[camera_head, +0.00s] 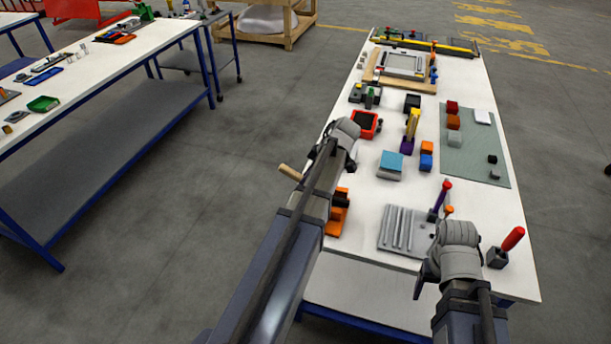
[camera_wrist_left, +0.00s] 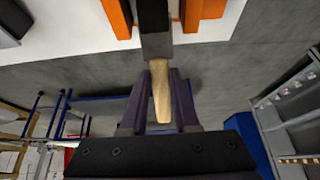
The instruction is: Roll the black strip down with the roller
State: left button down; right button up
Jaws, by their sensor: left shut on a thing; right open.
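A tool with a pale wooden handle (camera_wrist_left: 161,92) and a dark block (camera_wrist_left: 155,28), which looks like the roller, shows in the left wrist view. The dark block lies between the posts of an orange holder (camera_wrist_left: 115,16). My left gripper (camera_wrist_left: 161,76) is shut on the handle, its purple fingers on either side. In the head view the handle (camera_head: 290,172) sticks out left of my left arm, which hides those fingers. The orange holder (camera_head: 337,218) stands at the table's left edge. My right gripper (camera_head: 422,278) is open near the front edge. I cannot pick out the black strip for certain.
A grey grooved plate (camera_head: 401,230) and a red-handled tool in a dark stand (camera_head: 498,257) are near my right gripper. A blue-topped block (camera_head: 390,161), a red tray (camera_head: 364,125) and a green-grey mat (camera_head: 470,150) lie farther back. Open floor is left of the table.

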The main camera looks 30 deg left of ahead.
pick_arm(q)
jog(key=shift+w+d, duration=0.1)
jog(key=shift+d, duration=0.35)
dwell(0.5)
jog(key=shift+w+d, duration=0.1)
jog(key=shift+d, duration=0.2)
jog(key=shift+w+d, duration=0.1)
jog(key=shift+d, duration=0.3)
dwell(1.0)
jog(key=shift+d, duration=0.25)
jog(key=shift+w+d, duration=0.1)
jog(key=shift+d, duration=0.1)
dwell(0.6)
jog(key=shift+d, duration=0.3)
jog(key=shift+w+d, duration=0.1)
jog(key=shift+d, duration=0.15)
dwell(1.0)
jog(key=shift+w+d, duration=0.1)
jog(key=shift+d, duration=0.2)
jog(key=shift+w+d, duration=0.1)
jog(key=shift+d, duration=0.25)
dwell(0.5)
